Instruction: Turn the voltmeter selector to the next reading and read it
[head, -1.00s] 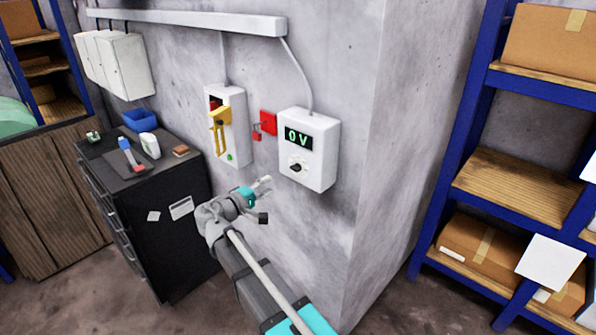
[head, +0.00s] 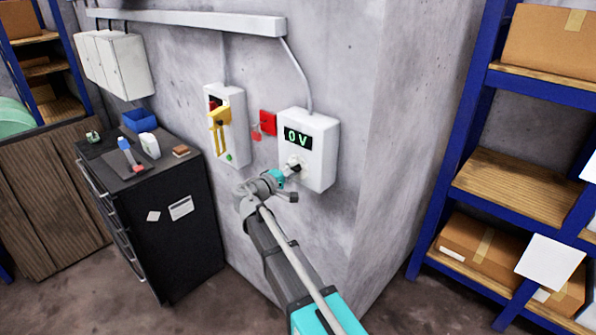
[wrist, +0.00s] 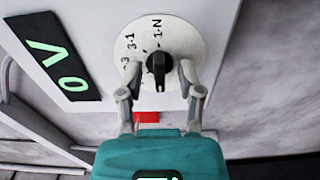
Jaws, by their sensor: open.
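The voltmeter (head: 322,146) is a white box on the concrete wall. Its dark display (head: 298,138) reads 0 V in green, and the display also shows in the wrist view (wrist: 52,57). Below it is the black selector knob (wrist: 159,68) on a round white dial (wrist: 150,35).
A switch box with a yellow handle (head: 220,118) and a red plate (head: 268,122) are on the wall left of the voltmeter. A black cabinet (head: 165,235) with small items on top stands further left. Blue shelving (head: 462,130) stands at the right.

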